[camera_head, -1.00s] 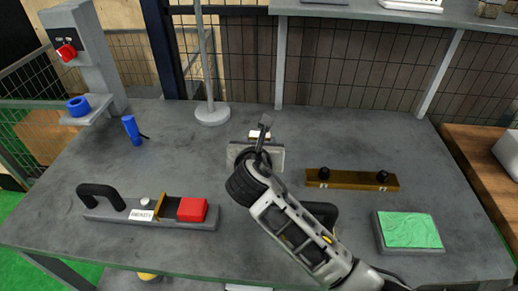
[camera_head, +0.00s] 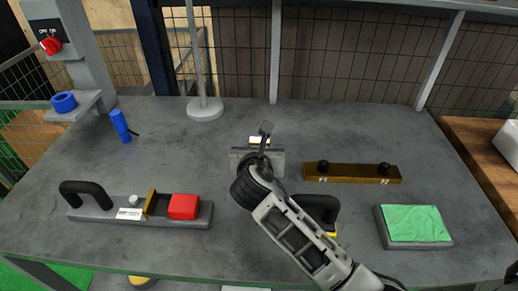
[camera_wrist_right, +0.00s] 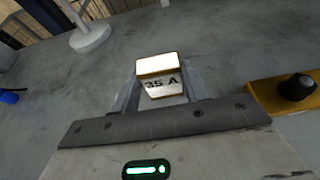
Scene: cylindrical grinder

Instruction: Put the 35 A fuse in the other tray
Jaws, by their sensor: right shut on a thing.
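The fuse (camera_wrist_right: 158,78) is a small block with a white top and a black "35 A" label, seen in the right wrist view. My right gripper (camera_wrist_right: 160,90) is shut on it, one finger on each side. In the head view the fuse (camera_head: 260,140) shows as a pale block beyond my right gripper's wide grey body, near the middle of the bench. I cannot tell whether it touches the bench. A shallow grey tray (camera_head: 427,244) with a green surface lies at the right. My left gripper is not in view.
A brown bar (camera_head: 345,173) with two black knobs lies right of my right gripper. A grey fixture (camera_head: 95,214) with a red block is at the left. A black handle (camera_head: 320,205) is partly behind my right arm. A stand base (camera_head: 205,108) and blue cylinder (camera_head: 121,126) stand farther back.

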